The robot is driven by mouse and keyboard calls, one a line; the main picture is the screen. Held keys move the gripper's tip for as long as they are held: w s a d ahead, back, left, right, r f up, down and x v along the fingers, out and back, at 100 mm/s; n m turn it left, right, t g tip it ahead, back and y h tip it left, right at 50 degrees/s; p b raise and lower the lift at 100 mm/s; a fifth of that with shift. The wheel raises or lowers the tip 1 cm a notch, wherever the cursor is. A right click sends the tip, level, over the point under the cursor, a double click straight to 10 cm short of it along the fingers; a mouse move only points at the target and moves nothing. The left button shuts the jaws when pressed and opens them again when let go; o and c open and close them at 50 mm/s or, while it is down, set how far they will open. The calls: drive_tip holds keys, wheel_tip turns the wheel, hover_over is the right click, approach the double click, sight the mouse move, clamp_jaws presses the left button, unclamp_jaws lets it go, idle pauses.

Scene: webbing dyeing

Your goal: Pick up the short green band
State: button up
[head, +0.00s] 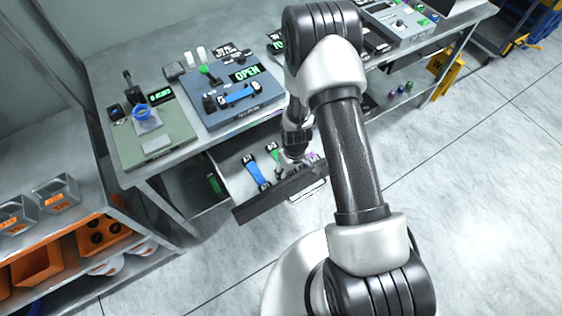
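A short green band (273,149) with dark ends lies in an open drawer (229,177) below the workbench. My gripper (285,170) points down into the drawer, just right of the green band. My own wrist and arm cover part of the drawer. The fingers are small and dark here, so I cannot tell whether they are open or shut, or whether they touch the band.
A longer blue band (257,171) lies left of the green one in the drawer. The drawer's dark front panel (262,207) is the near edge. Above, the bench carries a blue-grey device (217,118) with an OPEN display and a green-grey scale-like unit (178,133). Open floor lies to the right.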

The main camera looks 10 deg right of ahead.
drive_tip(key=shift+c, duration=0.4)
drive_tip(key=c, duration=1.1)
